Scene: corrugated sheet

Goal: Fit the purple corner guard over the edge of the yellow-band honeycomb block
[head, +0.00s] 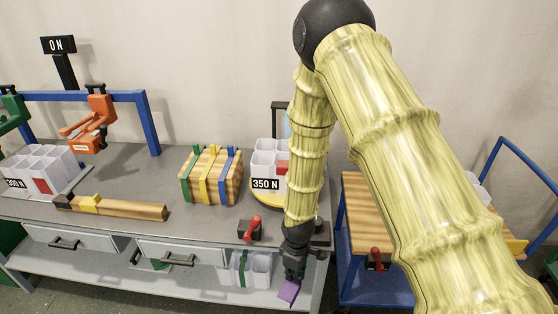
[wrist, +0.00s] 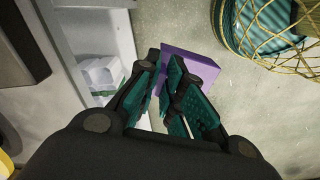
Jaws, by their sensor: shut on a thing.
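The purple corner guard (head: 288,291) is between the fingertips of my gripper (head: 292,276), low in front of the bench. In the wrist view my gripper (wrist: 167,80) is shut on the guard (wrist: 197,66), which projects past the fingers over the floor. White honeycomb blocks stand on the bench: one at the left (head: 45,163), by a 300 N label, and one in the middle (head: 265,160), by a 350 N label. Both show red patches. A green-band block (head: 258,271) is on the lower shelf. I cannot make out a yellow band on any block.
A striped wooden block (head: 210,178) with green, yellow and blue straps and a wooden bar (head: 120,207) lie on the grey bench (head: 120,165). A blue cart (head: 372,290) stands right, partly behind my arm. A wire basket (wrist: 265,45) is on the floor in the wrist view.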

